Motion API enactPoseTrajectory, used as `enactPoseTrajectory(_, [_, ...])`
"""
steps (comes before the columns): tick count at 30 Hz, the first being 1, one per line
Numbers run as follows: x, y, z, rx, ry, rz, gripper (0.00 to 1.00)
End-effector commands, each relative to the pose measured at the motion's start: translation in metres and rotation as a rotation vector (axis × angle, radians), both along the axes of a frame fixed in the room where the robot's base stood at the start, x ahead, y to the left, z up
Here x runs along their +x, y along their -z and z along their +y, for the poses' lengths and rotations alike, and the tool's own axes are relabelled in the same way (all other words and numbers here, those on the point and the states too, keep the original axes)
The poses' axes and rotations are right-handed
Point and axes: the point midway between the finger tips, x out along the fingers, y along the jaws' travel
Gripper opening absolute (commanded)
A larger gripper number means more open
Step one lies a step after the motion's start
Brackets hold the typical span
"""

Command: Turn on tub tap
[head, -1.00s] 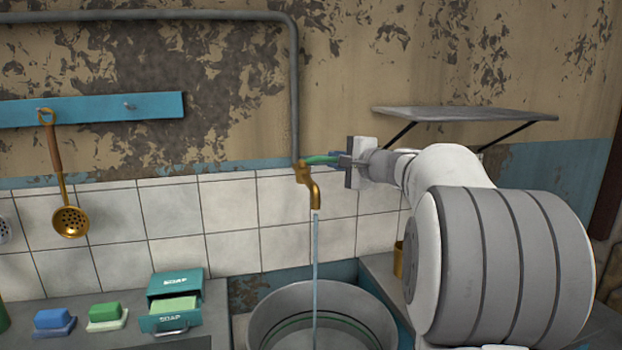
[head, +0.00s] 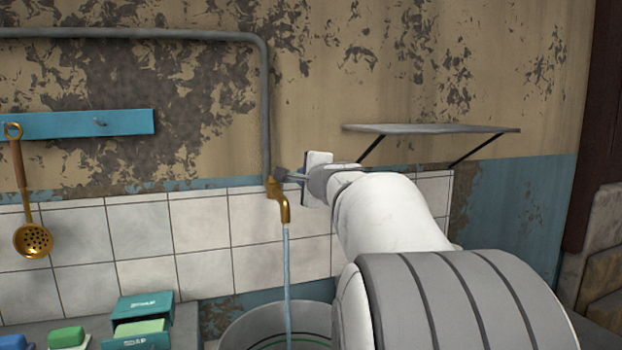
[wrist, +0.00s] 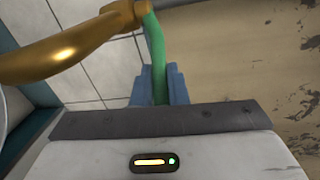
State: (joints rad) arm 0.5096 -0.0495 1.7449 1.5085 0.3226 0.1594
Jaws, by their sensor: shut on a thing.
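The gold tap (head: 281,203) hangs from the grey wall pipe, and a stream of water (head: 287,260) runs from its spout into the round grey tub (head: 240,325) below. In the wrist view the gold tap (wrist: 65,48) shows with its green handle (wrist: 154,45) reaching from its top. My gripper (wrist: 158,88) is shut on this green handle, with its blue fingers on either side of it. In the head view my gripper (head: 288,176) is just right of the tap, and the handle is hard to make out.
A grey wall shelf (head: 430,129) is above and right of my gripper. A blue rack (head: 75,123) with a gold skimmer (head: 33,240) hangs at the left. A teal soap box (head: 142,312) and soap bars stand on the counter at lower left.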

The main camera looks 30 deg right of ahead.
Motion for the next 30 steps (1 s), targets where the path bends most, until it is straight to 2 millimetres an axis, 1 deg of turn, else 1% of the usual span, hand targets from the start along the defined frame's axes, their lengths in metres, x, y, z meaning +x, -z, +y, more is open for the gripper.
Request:
enactPoseTrajectory(2, [0.000,0.001,0.000,0.000,-0.001,0.001,0.00])
enactPoseTrajectory(3, [0.000,0.001,0.000,0.000,0.000,0.001,0.14])
enactPoseTrajectory(11, [-0.001,0.001,-0.002,0.000,0.002,0.001,0.35])
enactPoseTrajectory(17, [-0.001,0.000,-0.002,0.000,0.003,0.000,0.35])
enactPoseTrajectory(20, [-0.005,0.000,-0.001,-0.001,0.003,0.000,0.35])
enactPoseTrajectory(23, [-0.016,-0.003,0.001,-0.001,0.004,-0.001,0.35])
enactPoseTrajectory(30, [-0.055,-0.008,0.008,-0.001,0.004,-0.001,0.35])
